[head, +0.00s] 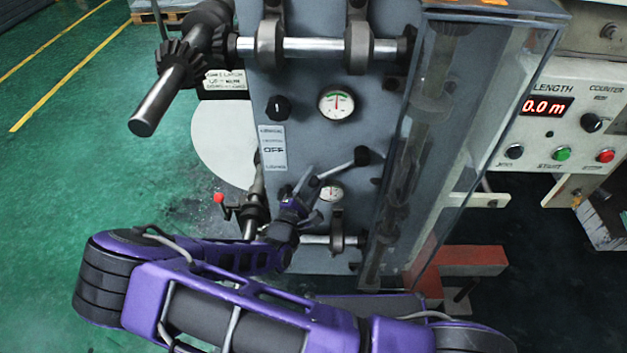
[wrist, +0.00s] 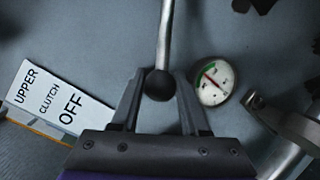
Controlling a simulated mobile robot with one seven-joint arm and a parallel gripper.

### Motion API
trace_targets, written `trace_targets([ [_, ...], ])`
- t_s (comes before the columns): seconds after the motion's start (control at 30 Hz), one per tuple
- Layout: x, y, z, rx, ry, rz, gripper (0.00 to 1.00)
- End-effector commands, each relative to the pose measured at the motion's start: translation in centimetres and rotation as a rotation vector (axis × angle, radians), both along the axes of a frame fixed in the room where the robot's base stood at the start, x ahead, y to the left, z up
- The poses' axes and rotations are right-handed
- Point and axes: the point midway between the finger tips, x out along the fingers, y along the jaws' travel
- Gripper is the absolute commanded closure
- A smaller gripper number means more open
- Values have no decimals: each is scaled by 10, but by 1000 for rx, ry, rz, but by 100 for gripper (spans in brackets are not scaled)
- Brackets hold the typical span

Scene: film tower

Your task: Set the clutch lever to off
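The clutch lever is a bare metal rod (head: 338,168) with a black round hub (head: 362,155) at its upper right end. In the wrist view the rod (wrist: 165,35) rises from a dark ball knob (wrist: 158,85). My gripper (head: 314,178) is at the lever's lower left end. In the wrist view the fingers (wrist: 159,78) lie close against both sides of the knob, seemingly shut on it. A white label (wrist: 60,98) reading "UPPER CLUTCH OFF" is left of the gripper. In the head view the label strip (head: 272,148) with OFF is left of the lever. The gripper hides the knob there.
A small gauge (wrist: 213,80) sits right of the gripper; a larger gauge (head: 337,103) and black dial (head: 278,108) are above. A clear guard (head: 480,130) stands to the right. A red-knobbed lever (head: 219,198) is at left. The green floor (head: 90,170) is open.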

Motion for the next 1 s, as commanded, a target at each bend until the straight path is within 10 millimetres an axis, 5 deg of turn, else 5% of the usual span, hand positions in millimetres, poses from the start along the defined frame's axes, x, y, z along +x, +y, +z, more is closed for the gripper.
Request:
trace_targets([
  [0.17, 0, 0, 0, 0, 0, 0, 100],
  [1.0, -1, 0, 0, 0, 1, -1, 100],
])
